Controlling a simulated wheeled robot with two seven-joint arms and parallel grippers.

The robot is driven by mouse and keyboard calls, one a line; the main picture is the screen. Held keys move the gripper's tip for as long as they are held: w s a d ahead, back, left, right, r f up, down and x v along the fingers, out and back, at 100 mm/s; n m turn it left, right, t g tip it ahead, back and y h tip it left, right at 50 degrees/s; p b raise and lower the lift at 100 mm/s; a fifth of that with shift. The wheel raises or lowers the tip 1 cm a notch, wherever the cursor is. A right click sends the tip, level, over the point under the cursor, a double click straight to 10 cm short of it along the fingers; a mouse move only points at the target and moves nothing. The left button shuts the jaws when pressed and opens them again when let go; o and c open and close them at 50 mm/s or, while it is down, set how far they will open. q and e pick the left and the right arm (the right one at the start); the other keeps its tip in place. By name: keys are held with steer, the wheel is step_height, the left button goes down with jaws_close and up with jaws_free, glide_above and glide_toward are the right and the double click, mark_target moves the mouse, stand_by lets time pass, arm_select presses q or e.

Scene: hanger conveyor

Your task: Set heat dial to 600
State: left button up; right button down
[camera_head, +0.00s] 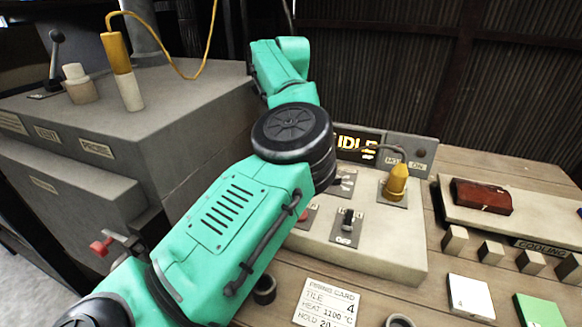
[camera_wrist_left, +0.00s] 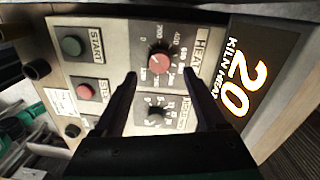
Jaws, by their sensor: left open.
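The heat dial (camera_wrist_left: 160,62) is a round knob with a red face on the kiln panel, in the left wrist view. Its scale shows 200, 400 and 600, with a HEAT label (camera_wrist_left: 202,47) to the right. I cannot read its pointer setting clearly. My left gripper (camera_wrist_left: 161,74) is open, its two fingertips on either side of the dial's lower part. I cannot tell whether they touch it. The display (camera_wrist_left: 240,88) reads 20, KILN HEAT. In the head view my left arm hides the heat dial and its own gripper. My right gripper is not in view.
A black dial (camera_wrist_left: 155,111), green START button (camera_wrist_left: 72,46) and red STOP button (camera_wrist_left: 85,92) are close by. Small blocks stand farther right.

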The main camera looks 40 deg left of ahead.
arm_select(q)
step_height(320, 180, down, 4)
steer(key=shift+r, duration=0.15)
steer(key=shift+s+f, duration=0.15)
steer(key=shift+f, duration=0.3)
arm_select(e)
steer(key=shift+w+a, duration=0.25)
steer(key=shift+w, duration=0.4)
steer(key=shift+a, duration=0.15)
arm_select(q)
jaws_close()
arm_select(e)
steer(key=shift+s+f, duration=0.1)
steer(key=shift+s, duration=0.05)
